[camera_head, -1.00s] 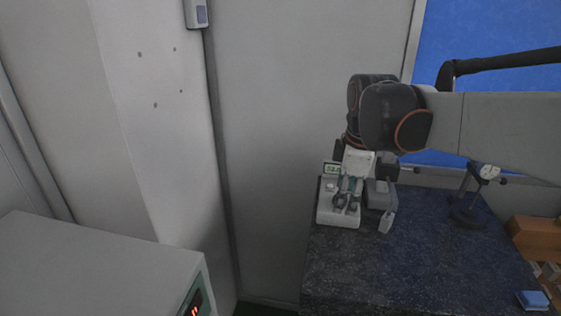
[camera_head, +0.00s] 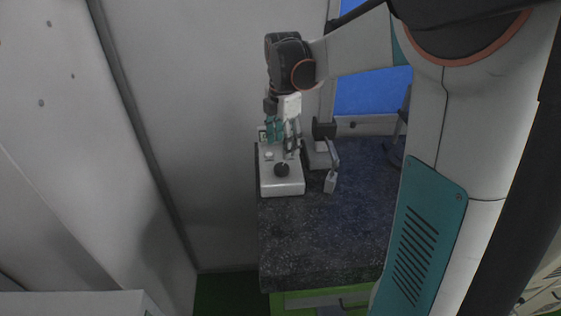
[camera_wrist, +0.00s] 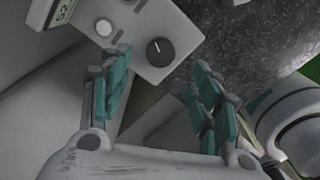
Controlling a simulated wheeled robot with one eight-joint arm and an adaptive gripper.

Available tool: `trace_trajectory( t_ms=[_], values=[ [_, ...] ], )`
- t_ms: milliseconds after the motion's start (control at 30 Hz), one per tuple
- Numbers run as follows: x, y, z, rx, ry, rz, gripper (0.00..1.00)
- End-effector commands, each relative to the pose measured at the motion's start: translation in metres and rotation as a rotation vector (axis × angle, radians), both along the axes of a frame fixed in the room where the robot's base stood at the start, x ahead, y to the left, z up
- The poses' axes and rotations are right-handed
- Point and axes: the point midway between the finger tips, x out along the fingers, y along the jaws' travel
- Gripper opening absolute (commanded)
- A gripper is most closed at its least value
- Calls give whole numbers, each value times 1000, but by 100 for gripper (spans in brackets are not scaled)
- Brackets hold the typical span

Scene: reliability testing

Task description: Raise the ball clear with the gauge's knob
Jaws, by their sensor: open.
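The gauge (camera_head: 283,188) is a white box on the dark speckled table, with a black round knob (camera_head: 282,170) and a pale round button on top. Its lit display shows at the top left of the wrist view. The knob also shows in the wrist view (camera_wrist: 160,52), with a white pointer line. My gripper (camera_head: 283,147) is open and empty, above and behind the knob in the head view. In the wrist view its teal-padded fingers (camera_wrist: 162,65) stand apart on either side of the knob's line of sight, not touching it. I cannot make out a ball.
A grey stand (camera_head: 319,155) with a hanging pale block (camera_head: 331,182) stands close right of the gauge. The speckled table (camera_head: 310,240) is clear in front. A pale wall is close on the left. A dark stand, partly hidden by my arm, is at the back right.

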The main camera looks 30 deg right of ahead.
Motion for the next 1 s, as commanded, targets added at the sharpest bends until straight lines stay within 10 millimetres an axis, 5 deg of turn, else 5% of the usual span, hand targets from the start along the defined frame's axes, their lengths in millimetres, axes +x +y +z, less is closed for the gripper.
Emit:
trace_trajectory(
  t_ms=[400, 833, 1000],
  values=[
    [0, 0, -68, 0, 0, -1, 57],
    [0, 0, -76, 0, 0, -1, 57],
    [0, 0, -76, 0, 0, -1, 21]
  ],
)
